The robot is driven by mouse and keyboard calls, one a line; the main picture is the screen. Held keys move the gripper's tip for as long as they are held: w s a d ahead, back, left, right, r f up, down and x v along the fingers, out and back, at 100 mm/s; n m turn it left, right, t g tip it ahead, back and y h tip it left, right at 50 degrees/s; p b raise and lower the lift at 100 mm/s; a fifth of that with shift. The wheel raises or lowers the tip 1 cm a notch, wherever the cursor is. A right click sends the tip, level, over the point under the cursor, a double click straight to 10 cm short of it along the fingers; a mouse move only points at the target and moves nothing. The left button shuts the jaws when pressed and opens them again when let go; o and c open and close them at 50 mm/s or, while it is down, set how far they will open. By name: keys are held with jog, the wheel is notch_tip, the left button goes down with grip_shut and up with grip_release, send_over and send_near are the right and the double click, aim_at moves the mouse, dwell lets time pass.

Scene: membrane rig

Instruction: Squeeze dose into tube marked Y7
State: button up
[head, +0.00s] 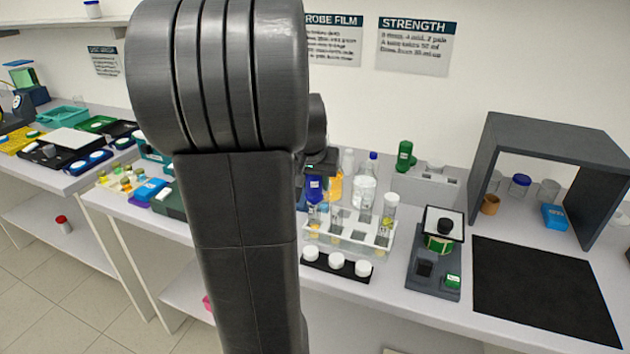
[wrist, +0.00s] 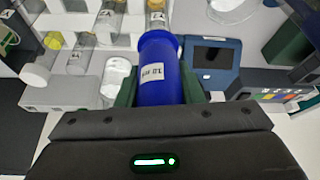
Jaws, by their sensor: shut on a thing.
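My gripper (wrist: 157,88) has its green fingers shut on a blue squeeze bottle (wrist: 162,72) with a white label. In the head view the bottle (head: 314,190) hangs below the gripper (head: 318,168), over the left end of a clear tube rack (head: 375,250). In the wrist view the bottle's far end overlaps the lower part of a labelled tube (wrist: 156,18). A second labelled tube (wrist: 108,20) and a third (wrist: 76,60) stand to its left. The label writing is too small to read surely, so I cannot tell which is Y7. The bottle's tip is hidden.
Three white caps (head: 337,260) sit on a black strip before the rack. Bottles, including a clear one with a blue cap (head: 365,185), stand behind it. A grey device (head: 435,270), black mat (head: 540,290) and dark frame (head: 590,150) are to the right.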

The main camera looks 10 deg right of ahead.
jog(key=shift+r, duration=0.15)
notch_tip(320, 180, up, 10)
jog(key=p, duration=0.8)
dwell(0.4)
